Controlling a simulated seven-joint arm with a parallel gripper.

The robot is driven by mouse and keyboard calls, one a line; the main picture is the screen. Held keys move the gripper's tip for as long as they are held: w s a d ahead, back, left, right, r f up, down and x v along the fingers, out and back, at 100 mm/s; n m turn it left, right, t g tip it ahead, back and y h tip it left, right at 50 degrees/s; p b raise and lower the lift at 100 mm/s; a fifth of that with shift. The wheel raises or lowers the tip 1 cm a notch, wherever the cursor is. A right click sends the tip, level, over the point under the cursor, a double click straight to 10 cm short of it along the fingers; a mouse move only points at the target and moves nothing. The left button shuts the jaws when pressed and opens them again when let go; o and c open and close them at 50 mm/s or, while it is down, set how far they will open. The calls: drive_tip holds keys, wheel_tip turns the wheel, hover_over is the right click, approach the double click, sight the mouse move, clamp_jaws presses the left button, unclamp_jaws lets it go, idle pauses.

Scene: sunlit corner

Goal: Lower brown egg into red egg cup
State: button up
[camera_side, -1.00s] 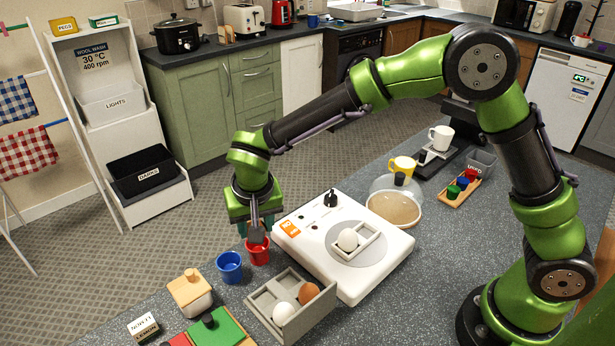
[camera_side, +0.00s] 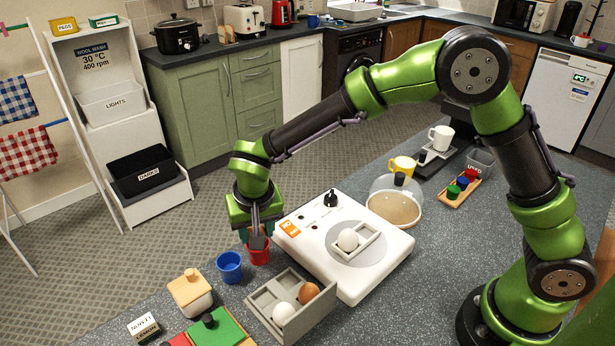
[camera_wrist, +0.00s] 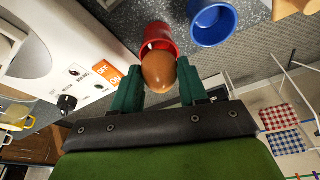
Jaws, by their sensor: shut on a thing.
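My gripper (camera_side: 257,232) points down over the red egg cup (camera_side: 259,256), which stands on the counter beside the white appliance. In the wrist view my green fingers (camera_wrist: 158,92) are on either side of a brown egg (camera_wrist: 157,74), shut on it. The egg's far end overlaps the opening of the red cup (camera_wrist: 155,37); I cannot tell how deep it sits or whether it touches the cup. The side view hides this egg behind the fingers. Another brown egg (camera_side: 308,291) lies in the grey divided box.
A blue cup (camera_side: 229,267) stands close left of the red one. The grey box (camera_side: 262,298) also holds a white egg (camera_side: 284,289). The white appliance (camera_side: 313,240) is close on the right, bearing a white egg (camera_side: 348,239) in a small holder.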

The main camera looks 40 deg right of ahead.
drive_tip(key=shift+f, duration=0.9)
idle(0.4)
drive_tip(key=o, duration=0.8)
